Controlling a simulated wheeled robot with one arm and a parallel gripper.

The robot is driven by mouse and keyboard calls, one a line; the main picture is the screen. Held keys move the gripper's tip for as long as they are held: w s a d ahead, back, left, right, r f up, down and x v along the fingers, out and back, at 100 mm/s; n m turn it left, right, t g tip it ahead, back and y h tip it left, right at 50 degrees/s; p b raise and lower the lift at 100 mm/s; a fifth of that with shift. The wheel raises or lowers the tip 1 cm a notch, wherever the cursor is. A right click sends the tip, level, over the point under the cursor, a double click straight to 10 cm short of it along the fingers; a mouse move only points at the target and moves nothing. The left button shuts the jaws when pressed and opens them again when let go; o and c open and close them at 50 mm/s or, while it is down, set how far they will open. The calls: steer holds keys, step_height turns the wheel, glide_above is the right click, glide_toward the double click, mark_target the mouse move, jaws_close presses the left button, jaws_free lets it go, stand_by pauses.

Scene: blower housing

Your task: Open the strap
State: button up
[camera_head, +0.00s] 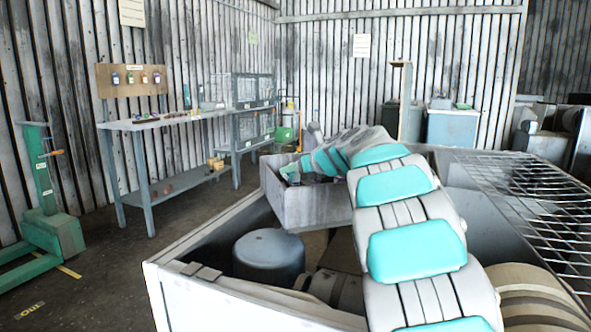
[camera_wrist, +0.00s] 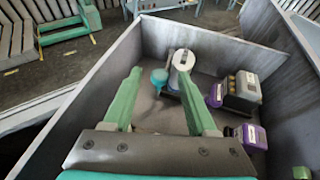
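My gripper (camera_wrist: 156,73) shows in the wrist view as two green fingers spread wide apart, with nothing held between them. It is over a grey open-topped bin (camera_wrist: 225,48). Inside the bin, a white cylinder (camera_wrist: 182,60) and a teal round piece (camera_wrist: 159,77) are near the right fingertip; I cannot tell whether it touches them. I cannot make out a strap clearly in either view. In the head view my arm reaches over the same bin (camera_head: 308,209), and the fingertips are hard to make out there.
In the bin's right part are a dark box with yellow marks (camera_wrist: 243,90) and purple-ended pieces (camera_wrist: 250,136). Near the bin are a dark round drum (camera_head: 268,252) and a wire rack (camera_head: 530,205). A workbench (camera_head: 165,122) and a green jack (camera_head: 45,205) stand left, with open floor between.

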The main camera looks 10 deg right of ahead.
jaws_close()
stand_by(1.2)
